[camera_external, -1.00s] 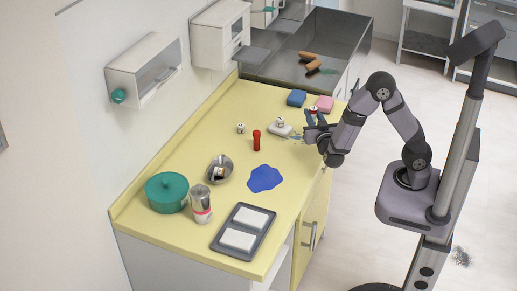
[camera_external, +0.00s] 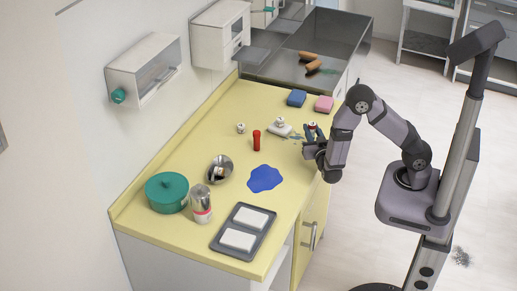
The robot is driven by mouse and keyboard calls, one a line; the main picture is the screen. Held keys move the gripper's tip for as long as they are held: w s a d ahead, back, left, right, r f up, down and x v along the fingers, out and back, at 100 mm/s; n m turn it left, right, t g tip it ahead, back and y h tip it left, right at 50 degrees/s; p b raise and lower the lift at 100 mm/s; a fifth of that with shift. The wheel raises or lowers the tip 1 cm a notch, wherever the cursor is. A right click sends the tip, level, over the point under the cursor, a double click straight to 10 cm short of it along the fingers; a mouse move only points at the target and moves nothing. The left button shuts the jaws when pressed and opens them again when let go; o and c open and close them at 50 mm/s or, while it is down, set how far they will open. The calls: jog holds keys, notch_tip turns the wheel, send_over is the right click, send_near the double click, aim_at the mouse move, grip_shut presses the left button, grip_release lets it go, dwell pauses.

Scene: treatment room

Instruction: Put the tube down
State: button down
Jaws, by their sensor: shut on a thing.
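My gripper (camera_external: 312,148) is over the right edge of the yellow counter (camera_external: 215,130), near its far end. It is shut on a small tube-like thing (camera_external: 312,127), whose dark upper part with a bit of red and white shows above the fingers. Its lower part is hidden by the gripper, so I cannot tell whether it touches the counter. A separate red tube-shaped thing (camera_external: 256,141) stands upright on the counter, left of my gripper.
A white item (camera_external: 279,129), a blue block (camera_external: 297,98) and a pink block (camera_external: 324,104) lie near my gripper. A blue patch (camera_external: 265,178), metal bowl (camera_external: 219,170), can (camera_external: 201,205), teal pot (camera_external: 167,193) and grey tray (camera_external: 226,254) are nearer the front.

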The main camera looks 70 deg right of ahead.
jog(key=shift+f, duration=1.6)
jog(key=shift+f, duration=0.2)
jog(key=c, duration=1.5)
grip_release()
jog(key=shift+c, duration=0.2)
jog(key=shift+r, duration=0.15)
jog(key=shift+r, duration=0.15)
jog(key=shift+s+a, duration=0.1)
jog(key=shift+a, duration=0.2)
jog(key=b+v, duration=0.2)
jog(key=v, duration=0.9)
jog(key=shift+s+a, duration=0.1)
jog(key=shift+s, duration=0.05)
